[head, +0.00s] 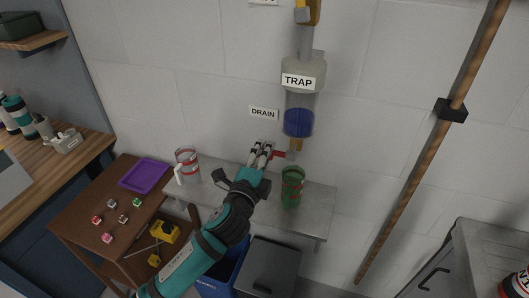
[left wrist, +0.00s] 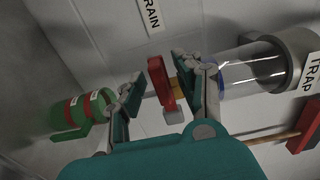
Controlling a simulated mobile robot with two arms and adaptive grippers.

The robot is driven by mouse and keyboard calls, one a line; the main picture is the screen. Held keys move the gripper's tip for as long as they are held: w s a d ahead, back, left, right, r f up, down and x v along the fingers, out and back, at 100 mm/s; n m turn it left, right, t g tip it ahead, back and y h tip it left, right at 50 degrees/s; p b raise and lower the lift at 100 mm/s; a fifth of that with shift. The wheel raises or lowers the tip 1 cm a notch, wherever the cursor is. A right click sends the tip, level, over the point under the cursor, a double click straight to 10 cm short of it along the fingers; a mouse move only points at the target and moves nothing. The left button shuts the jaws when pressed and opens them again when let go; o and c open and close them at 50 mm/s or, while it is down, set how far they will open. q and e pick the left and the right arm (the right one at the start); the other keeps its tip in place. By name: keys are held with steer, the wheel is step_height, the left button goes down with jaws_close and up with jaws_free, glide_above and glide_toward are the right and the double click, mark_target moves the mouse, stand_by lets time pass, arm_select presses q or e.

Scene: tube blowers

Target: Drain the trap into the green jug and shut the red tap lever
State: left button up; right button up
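The trap (head: 303,75) is a labelled container on the wall, with blue liquid (head: 299,122) in its clear lower part. The red tap lever (head: 279,155) sticks out to the left of the outlet below it. The green jug (head: 292,188) has red bands and stands on the grey shelf under the outlet. My left gripper (head: 262,148) is at the lever. In the left wrist view my left gripper (left wrist: 158,74) is open, with the red lever (left wrist: 160,84) between its fingers, nearer the right one. The green jug (left wrist: 72,118) is at left there. My right gripper is not in view.
The grey shelf (head: 230,200) also holds a clear jug with red bands (head: 187,164) at left. A brown table (head: 85,205) with a purple tray (head: 145,175) stands further left. A wooden pole (head: 430,150) runs along the wall at right.

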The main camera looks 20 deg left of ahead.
arm_select(q)
steer(key=shift+c, duration=0.2)
jaws_close()
steer(key=shift+w, duration=0.1)
